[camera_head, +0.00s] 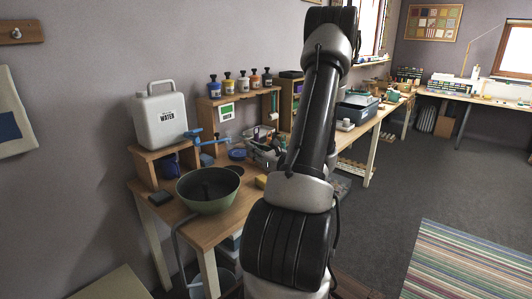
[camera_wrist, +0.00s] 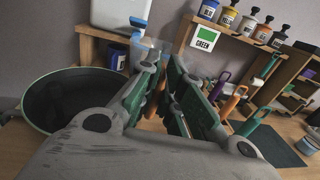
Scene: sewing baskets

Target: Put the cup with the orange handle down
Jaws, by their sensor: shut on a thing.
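My gripper (camera_wrist: 167,80) is in the middle of the wrist view, its green-padded fingers closed together. An orange-brown strip, which I take for the handle of the held cup (camera_wrist: 157,98), shows between the fingers. The cup's body is mostly hidden by the fingers, and I cannot tell how it is tilted. The gripper is over the wooden bench, to the right of a large dark green bowl (camera_wrist: 66,98). In the head view my arm covers part of the bench, and the held cup cannot be made out there.
The bowl also shows in the head view (camera_head: 208,190), below a white water jug (camera_head: 160,115) on a shelf. Items with purple, orange (camera_wrist: 236,101) and green handles stand to the gripper's right. Several labelled bottles (camera_wrist: 228,17) line a rear shelf, with a green sign (camera_wrist: 205,38) below.

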